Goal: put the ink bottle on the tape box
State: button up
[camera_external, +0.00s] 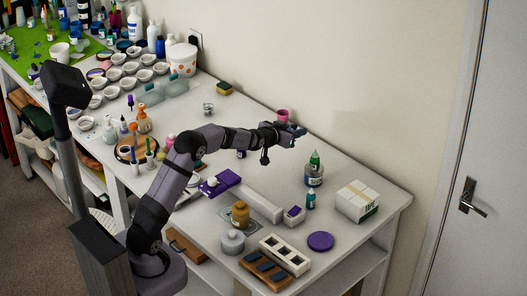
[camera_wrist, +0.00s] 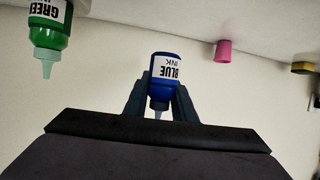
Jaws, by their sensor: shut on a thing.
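My gripper (camera_wrist: 160,100) is shut on the blue ink bottle (camera_wrist: 160,78), which has a white "BLUE INK" label and a pale nozzle. The wrist view is upside down; the bottle's nozzle points the same way as that of the green ink bottle (camera_wrist: 48,30), so it is about upright. In the external view my gripper (camera_external: 298,131) is above the back part of the table, near the wall; the held bottle is hardly distinguishable there. A white box with a green-marked label (camera_external: 357,201), likely the tape box, stands at the table's right end, right of and nearer than my gripper.
The green bottle (camera_external: 315,160) stands at a clear jar (camera_external: 314,176) between my gripper and the box. A small teal bottle (camera_external: 311,200), purple disc (camera_external: 320,241) and white mould (camera_external: 285,254) are nearby. A pink cup (camera_external: 283,115) stands behind my gripper.

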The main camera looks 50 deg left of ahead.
jog(key=d+r+m+h+p, duration=0.1)
jog(key=d+r+p, duration=0.35)
jog(key=d, duration=0.45)
notch_tip(320, 180, up, 3)
jog(key=m+h+p, duration=0.2)
jog(key=p, duration=0.3)
send_over(354, 189)
jog(key=shift+a+f+b, duration=0.1)
jog(key=shift+f+b, duration=0.4)
jog(key=shift+f, duration=4.35)
jog(key=shift+f, duration=0.1)
jog(key=shift+f, duration=0.1)
jog(key=o, duration=1)
jog(key=shift+o, duration=0.2)
